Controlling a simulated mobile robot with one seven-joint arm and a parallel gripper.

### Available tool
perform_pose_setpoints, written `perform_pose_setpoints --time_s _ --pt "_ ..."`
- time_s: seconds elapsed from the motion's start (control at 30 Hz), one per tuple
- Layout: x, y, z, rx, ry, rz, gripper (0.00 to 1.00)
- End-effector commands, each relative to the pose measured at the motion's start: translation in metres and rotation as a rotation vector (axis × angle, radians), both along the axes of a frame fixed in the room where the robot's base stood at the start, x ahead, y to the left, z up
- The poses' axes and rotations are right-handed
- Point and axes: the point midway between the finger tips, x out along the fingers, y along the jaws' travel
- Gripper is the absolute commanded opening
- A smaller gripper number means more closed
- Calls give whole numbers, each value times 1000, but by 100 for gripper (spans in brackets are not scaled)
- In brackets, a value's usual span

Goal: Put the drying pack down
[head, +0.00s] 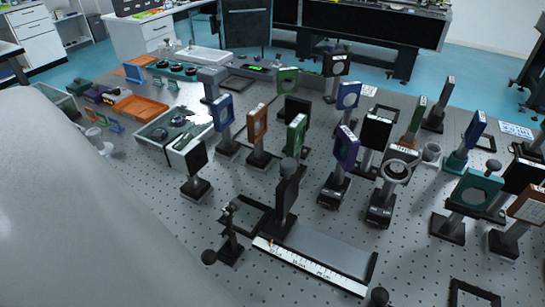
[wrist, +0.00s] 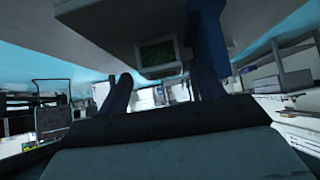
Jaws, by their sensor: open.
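My gripper (wrist: 162,88) shows in the wrist view as two dark fingers spread apart, with nothing visible between them. It is not visible in the head view, where my large pale arm fills the left and lower left. I cannot make out a drying pack in either view. It may be hidden behind my arm or too small to tell. The perforated optical table (head: 310,235) fills most of the head view. The wrist view looks out across the room, not down at the table.
Several upright post-mounted optics crowd the table's middle and right. An orange tray (head: 140,108) and a pale tray with dark items (head: 158,139) lie at the left. A long white ruler (head: 310,266) lies in front. A white cabinet (head: 157,32) stands behind.

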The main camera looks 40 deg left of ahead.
Motion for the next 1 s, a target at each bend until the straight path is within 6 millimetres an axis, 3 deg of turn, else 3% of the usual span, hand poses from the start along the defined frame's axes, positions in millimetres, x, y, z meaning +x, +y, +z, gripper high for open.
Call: perform_pose_setpoints --time_s 0.3,0.6,0.87,1.0 --pt "-7 27 1 0 -1 2 67" --pt "-14 58 -31 -1 0 1 67" --pt "-14 60 -34 -1 -2 -1 67" --pt "-14 60 -34 -1 -2 -1 53"
